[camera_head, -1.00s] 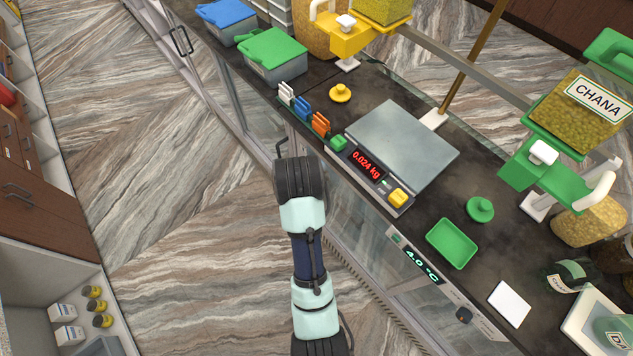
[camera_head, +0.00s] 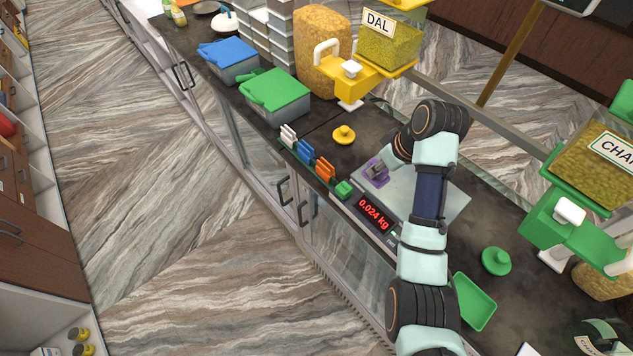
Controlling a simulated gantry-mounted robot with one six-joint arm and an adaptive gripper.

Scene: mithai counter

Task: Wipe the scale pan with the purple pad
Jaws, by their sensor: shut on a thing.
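The grey scale pan (camera_head: 400,198) lies on the dark counter, partly covered by my arm. My gripper (camera_head: 379,175) is at the pan's left part, shut on the purple pad (camera_head: 372,164). The pad shows as a small purple patch around the fingertips, low at the pan; I cannot tell whether it touches the surface. The red scale display (camera_head: 374,214) reads 0.024 kg.
A yellow knobbed lid (camera_head: 344,134) stands left of the pan. Coloured clips (camera_head: 306,152) and a green block (camera_head: 343,189) line the front edge. A green knobbed lid (camera_head: 496,261) and a green tray (camera_head: 474,302) are to the right. Dispensers (camera_head: 385,45) stand behind.

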